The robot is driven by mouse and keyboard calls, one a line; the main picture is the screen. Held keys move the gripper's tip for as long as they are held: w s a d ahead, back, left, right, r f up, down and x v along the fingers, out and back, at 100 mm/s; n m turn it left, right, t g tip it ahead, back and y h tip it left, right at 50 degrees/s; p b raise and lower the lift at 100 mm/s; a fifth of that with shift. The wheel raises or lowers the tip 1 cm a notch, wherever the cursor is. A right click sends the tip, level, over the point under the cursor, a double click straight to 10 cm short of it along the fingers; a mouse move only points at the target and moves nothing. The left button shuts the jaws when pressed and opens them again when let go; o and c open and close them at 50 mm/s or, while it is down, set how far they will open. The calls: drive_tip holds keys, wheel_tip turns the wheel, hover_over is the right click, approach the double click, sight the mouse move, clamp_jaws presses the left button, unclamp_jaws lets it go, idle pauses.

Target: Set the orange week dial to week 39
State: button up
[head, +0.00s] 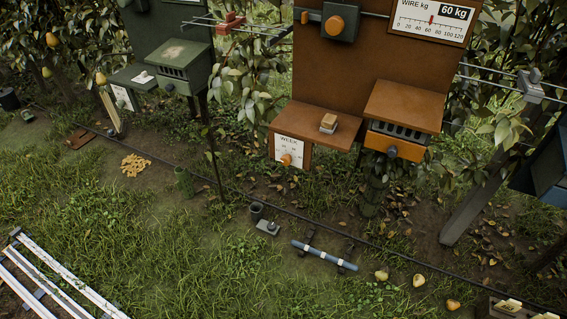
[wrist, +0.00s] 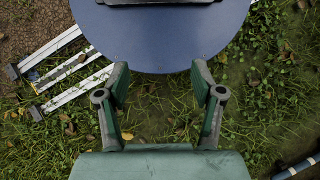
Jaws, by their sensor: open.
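The orange week dial (head: 286,160) sits low on a white plate marked WEEK (head: 291,148), in the head view. The plate hangs under the left side of a brown board (head: 335,62). The numbers around the dial are too small to read, so I cannot tell its setting. My gripper (wrist: 160,82) shows in the wrist view only, with its two green fingers apart and nothing between them. It is over grass, and the dial is not in the wrist view.
A brown shelf with a small block (head: 328,124) juts out above the dial. An orange-fronted box (head: 394,144) is right of it. White rails (head: 55,280) lie at lower left. A blue-grey tube (head: 324,255) and several pears lie on the ground. Open grass lies in front.

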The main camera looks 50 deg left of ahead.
drive_tip(key=w+a+r+n+t+h, duration=0.1)
drive_tip(key=w+a+n+t+h, duration=0.15)
drive_tip(key=w+a+n, duration=0.5)
drive_tip(key=w+a+r+n+t+h, duration=0.1)
drive_tip(key=w+a+n+t+h, duration=0.3)
drive_tip(key=a, duration=0.7)
drive_tip(key=w+a+r+n+t+y, duration=0.1)
drive_tip(key=w+a+r+n+t, duration=0.15)
drive_tip(key=a, duration=0.65)
drive_tip(key=w+a+r+n+t+y, duration=0.2)
drive_tip(key=w+a+n+t, duration=0.15)
drive_tip(key=a, duration=0.55)
drive_tip(key=s+a+r+n+t+y, duration=0.35)
drive_tip(key=a+r+n, duration=0.3)
drive_tip(key=a, duration=0.45)
drive_tip(key=s+a+r+n+t+y+b, duration=0.15)
drive_tip(key=s+a+r+n, duration=0.3)
drive_tip(key=a+r, duration=0.55)
drive_tip(key=s+a+r+n+t+y, duration=0.35)
drive_tip(key=a+r+n, duration=0.2)
drive_tip(key=a, duration=0.75)
drive_tip(key=n+t+y, duration=0.2)
drive_tip(key=n+t, duration=0.1)
drive_tip(key=n, duration=0.5)
approach(284, 162)
drive_tip(key=p+x, duration=0.3)
drive_tip(key=x, duration=0.6)
drive_tip(key=shift+w+a, duration=0.2)
drive_tip(key=shift+w, duration=0.15)
drive_tip(key=c, duration=1.1)
